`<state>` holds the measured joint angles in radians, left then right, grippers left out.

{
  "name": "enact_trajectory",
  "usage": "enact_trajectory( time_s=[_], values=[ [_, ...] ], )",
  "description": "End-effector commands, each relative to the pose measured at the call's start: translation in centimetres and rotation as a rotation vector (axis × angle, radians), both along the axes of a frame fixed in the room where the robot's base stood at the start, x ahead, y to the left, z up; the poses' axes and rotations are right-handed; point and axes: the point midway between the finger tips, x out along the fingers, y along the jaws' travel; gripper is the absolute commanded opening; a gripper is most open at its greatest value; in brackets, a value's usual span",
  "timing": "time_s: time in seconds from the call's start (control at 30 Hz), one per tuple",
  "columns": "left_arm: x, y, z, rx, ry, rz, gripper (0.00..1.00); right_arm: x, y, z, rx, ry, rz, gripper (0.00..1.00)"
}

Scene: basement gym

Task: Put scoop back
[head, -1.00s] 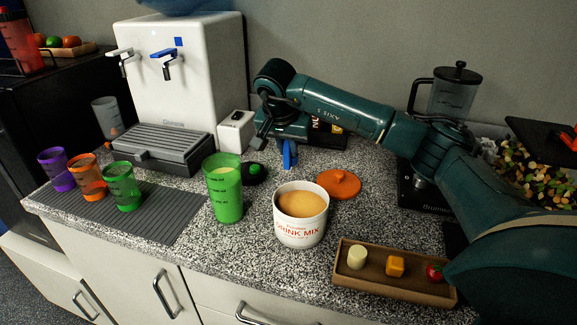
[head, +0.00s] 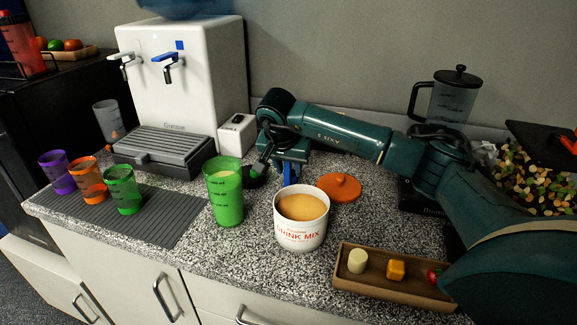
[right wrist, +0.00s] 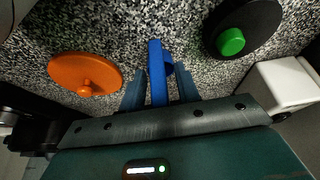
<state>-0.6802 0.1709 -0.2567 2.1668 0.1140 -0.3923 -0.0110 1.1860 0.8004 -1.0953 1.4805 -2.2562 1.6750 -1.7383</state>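The blue scoop (right wrist: 157,72) is between the fingers of my right gripper (right wrist: 160,85) in the right wrist view. The fingers appear shut on it, and part of it reaches past the fingertips. In the head view the scoop (head: 291,174) hangs low behind the drink mix tub (head: 301,238), beneath my right gripper (head: 288,158). Whether its lower end touches the counter is hard to tell. The white tub is open and holds tan powder. Its orange lid (head: 339,187) lies on the counter to the right. My left gripper is not in view.
A green cup (head: 224,200) stands left of the tub. A black disc with a green knob (right wrist: 231,42) lies near my right gripper. A white box (head: 237,134) and the water dispenser (head: 188,80) stand behind left. A wooden tray (head: 385,290) lies at front right.

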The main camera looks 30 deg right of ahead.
Motion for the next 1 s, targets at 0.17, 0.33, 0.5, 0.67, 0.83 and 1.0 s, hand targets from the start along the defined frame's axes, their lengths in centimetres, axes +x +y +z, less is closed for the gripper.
enact_trajectory(
  time_s=[0.17, 0.33, 0.5, 0.67, 0.83, 1.0],
  values=[
    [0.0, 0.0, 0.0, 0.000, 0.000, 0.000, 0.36, 0.0, 0.0, 0.0, 0.000, 0.000, 0.000, 0.35],
    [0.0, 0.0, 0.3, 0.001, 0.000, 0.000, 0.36, 0.0, 0.0, 0.6, 0.001, -0.001, 0.000, 0.35],
    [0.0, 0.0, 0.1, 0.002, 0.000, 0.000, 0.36, -0.5, 0.8, 2.8, 0.001, -0.006, 0.001, 0.35],
    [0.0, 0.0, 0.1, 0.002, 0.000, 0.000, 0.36, -1.5, 1.8, 6.2, -0.001, -0.005, 0.002, 0.35],
    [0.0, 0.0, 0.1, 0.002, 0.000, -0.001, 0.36, -2.3, 2.9, 9.2, 0.001, -0.004, 0.002, 0.35],
    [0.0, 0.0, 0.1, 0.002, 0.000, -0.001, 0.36, -2.9, 3.4, 10.9, 0.000, -0.002, -0.001, 0.35]
  ],
)
